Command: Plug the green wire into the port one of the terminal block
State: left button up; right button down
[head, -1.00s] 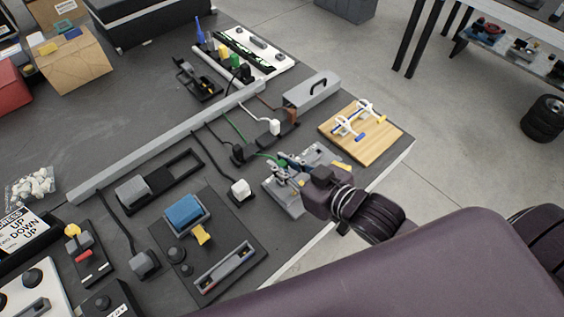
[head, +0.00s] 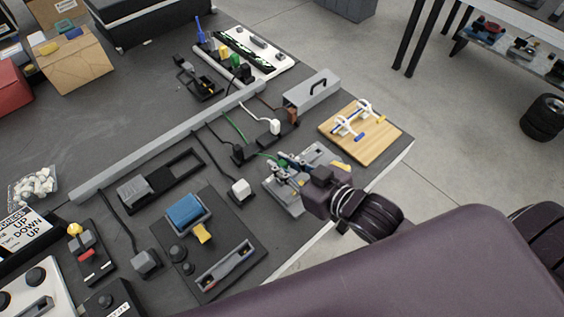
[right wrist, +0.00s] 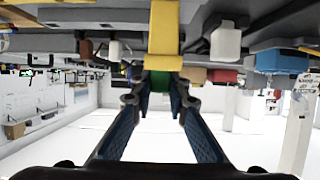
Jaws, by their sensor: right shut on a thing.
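The green wire (head: 234,126) runs from the long grey rail toward the dark sockets, and a green stretch (head: 266,156) shows beside my right gripper (head: 279,169). My right gripper is low over a grey block (head: 293,207) near the table's right edge, which looks like the terminal block. In the right wrist view my right gripper (right wrist: 160,98) is shut on the green wire's end (right wrist: 160,80), just below a yellow part (right wrist: 164,30). The gripper hides most of the block, so I cannot tell port one or whether the wire end is inside it. My left gripper is not in view.
A white plug (head: 241,188) and a board with a blue part (head: 184,210) lie left of the gripper. A wooden board with white clips (head: 372,146) and a grey box with a handle (head: 312,89) stand beyond it. The table edge is close on the right.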

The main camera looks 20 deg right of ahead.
jog(key=shift+p, duration=0.45)
jog(key=shift+f+b, duration=0.8)
jog(key=shift+f, duration=0.6)
jog(key=c, duration=1.8)
grip_release()
jog(key=shift+s, duration=0.15)
jog(key=shift+v, duration=3.65)
